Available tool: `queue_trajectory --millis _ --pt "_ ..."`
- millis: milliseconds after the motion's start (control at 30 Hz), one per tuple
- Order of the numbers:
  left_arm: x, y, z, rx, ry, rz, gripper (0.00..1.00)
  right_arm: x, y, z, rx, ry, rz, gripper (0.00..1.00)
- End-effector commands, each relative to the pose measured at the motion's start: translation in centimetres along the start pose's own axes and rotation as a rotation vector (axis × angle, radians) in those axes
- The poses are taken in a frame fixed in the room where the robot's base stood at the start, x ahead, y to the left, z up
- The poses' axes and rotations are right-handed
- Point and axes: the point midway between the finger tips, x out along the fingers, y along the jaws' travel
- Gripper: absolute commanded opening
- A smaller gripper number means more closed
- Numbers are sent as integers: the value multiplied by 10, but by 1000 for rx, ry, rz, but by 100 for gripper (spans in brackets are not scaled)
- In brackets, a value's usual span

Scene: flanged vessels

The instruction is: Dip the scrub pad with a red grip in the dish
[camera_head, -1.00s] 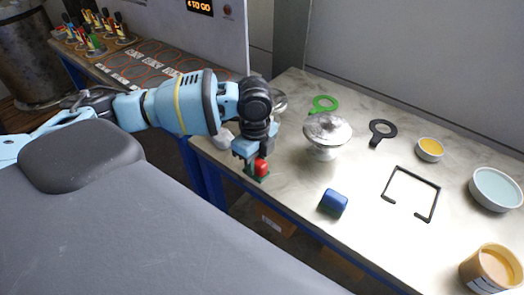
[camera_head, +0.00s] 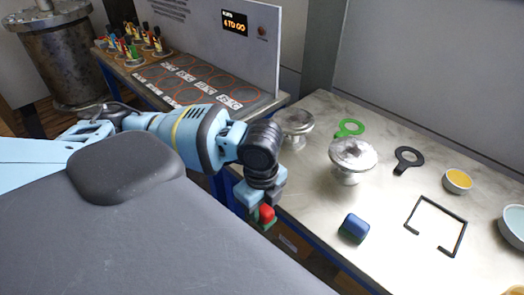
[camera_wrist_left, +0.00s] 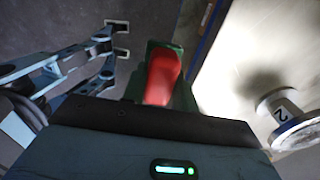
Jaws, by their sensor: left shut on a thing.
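My left gripper (camera_head: 265,204) is shut on the red grip of a scrub pad (camera_head: 267,214), whose dark green pad shows beneath the grip. The red grip also shows between the fingers in the left wrist view (camera_wrist_left: 162,76). The gripper is in the air just off the table's near left edge. A small bowl with yellow contents (camera_head: 458,180) stands at the back right. A pale blue bowl (camera_head: 515,222) is cut off by the right edge; I cannot tell which bowl is the dish. My right gripper is not in view.
Two flanged metal vessels (camera_head: 353,158) (camera_head: 296,122) stand on the table (camera_head: 318,190). A blue-and-green block (camera_head: 354,228), a black open frame (camera_head: 437,226), a black ring tool (camera_head: 407,160) and a green ring tool (camera_head: 349,127) lie around them. A sign board (camera_head: 235,40) stands behind.

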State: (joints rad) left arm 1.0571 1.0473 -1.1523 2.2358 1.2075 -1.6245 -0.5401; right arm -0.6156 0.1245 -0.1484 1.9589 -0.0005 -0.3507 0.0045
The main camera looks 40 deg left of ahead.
Motion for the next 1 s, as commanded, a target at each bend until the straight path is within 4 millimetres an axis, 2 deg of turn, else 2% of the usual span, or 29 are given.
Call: queue_trajectory --millis 33,100,267,367,1000 --pt "0 0 0 0 0 0 18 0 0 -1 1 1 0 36" --pt "0 0 0 0 0 -1 10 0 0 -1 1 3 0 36" --pt "-1 -2 -1 -37 0 -1 10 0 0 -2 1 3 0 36" --pt "-4 -6 -4 -131 1 -2 10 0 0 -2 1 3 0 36" --pt "-35 -45 -36 -1277 4 -2 10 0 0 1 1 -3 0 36"
